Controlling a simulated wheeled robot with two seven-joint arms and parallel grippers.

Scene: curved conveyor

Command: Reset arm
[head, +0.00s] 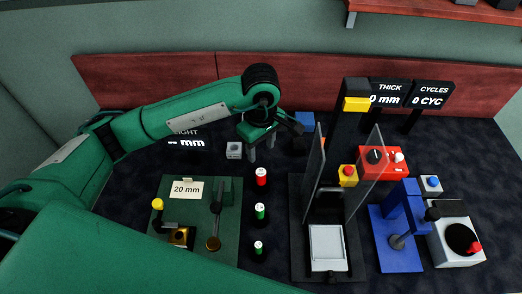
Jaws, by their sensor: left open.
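My left arm, green with black joints, reaches in from the left across the table. My left gripper (262,146) is open, with its fingers pointing down above the table behind the red button. I see nothing between its fingers. My right gripper is not in view. A large green link of mine covers the bottom left of the view.
A green plate labelled 20 mm (218,184), red (261,177) and green (259,211) buttons, a press with clear shields (312,180), a blue stand (386,237) and a white box (449,253) stand on the dark table. Displays (432,93) stand at the back.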

